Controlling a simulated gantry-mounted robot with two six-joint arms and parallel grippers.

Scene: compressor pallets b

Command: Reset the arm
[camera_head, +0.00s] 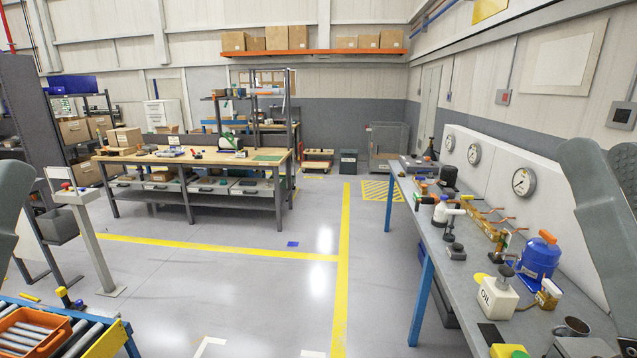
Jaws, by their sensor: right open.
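My right arm (602,205) shows as large grey parts at the right edge, raised over the workbench. My right gripper is open and appears empty; its fingertips do not stand out clearly at the picture's edge. A grey part of my left arm (10,205) shows at the left edge, and its gripper is out of the picture.
An orange crate (70,329) sits at lower left. A wooden-topped table (190,158) stands behind. The middle floor is clear.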

